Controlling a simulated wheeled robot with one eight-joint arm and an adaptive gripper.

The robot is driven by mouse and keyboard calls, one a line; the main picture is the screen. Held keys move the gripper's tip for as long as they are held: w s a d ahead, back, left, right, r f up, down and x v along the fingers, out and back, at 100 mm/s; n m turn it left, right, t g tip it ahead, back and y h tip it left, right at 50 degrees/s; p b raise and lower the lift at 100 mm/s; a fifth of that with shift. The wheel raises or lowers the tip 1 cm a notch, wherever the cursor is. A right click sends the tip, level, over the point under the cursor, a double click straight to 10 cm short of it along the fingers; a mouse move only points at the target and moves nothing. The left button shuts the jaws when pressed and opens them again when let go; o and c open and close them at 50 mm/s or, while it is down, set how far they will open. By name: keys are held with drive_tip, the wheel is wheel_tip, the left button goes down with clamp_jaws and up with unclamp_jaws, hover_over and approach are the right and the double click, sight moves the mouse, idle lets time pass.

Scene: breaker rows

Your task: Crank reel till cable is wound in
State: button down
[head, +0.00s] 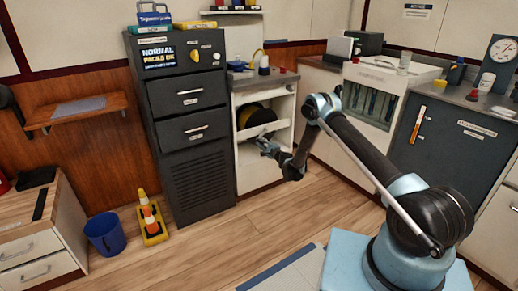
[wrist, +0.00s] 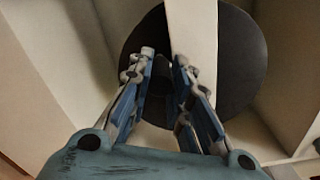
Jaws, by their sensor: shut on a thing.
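The reel (head: 258,116) sits in the open bay of the white cabinet right of the dark drawer cabinet, dark with a yellow band. In the wrist view the reel (wrist: 243,60) is a large black disc, partly covered by a pale upright strip and my fingers. My gripper (head: 266,148) reaches into the bay at the reel's lower front. In the wrist view my gripper (wrist: 165,58) has its two fingers closed around the reel's crank, which is mostly hidden between them. I cannot tell how much cable is out.
The white cabinet's walls (wrist: 205,40) stand close around my gripper. A dark drawer cabinet (head: 190,130) is to its left. A blue bucket (head: 105,233) and a yellow stand with small cones (head: 150,218) are on the floor. The wooden floor (head: 215,235) in front is clear.

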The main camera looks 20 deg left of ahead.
wheel_tip(320, 180, up, 2)
drive_tip(key=shift+m, duration=1.2)
drive_tip(key=shift+s+a+r+m, duration=0.2)
drive_tip(key=shift+r+m, duration=0.35)
drive_tip(key=shift+m, duration=0.35)
drive_tip(key=c, duration=1.5)
unclamp_jaws()
drive_tip(key=shift+o, duration=0.2)
drive_tip(key=shift+s, duration=0.1)
drive_tip(key=shift+a, duration=0.1)
drive_tip(key=shift+s, duration=0.15)
drive_tip(key=v, duration=0.7)
drive_tip(key=shift+d, duration=0.2)
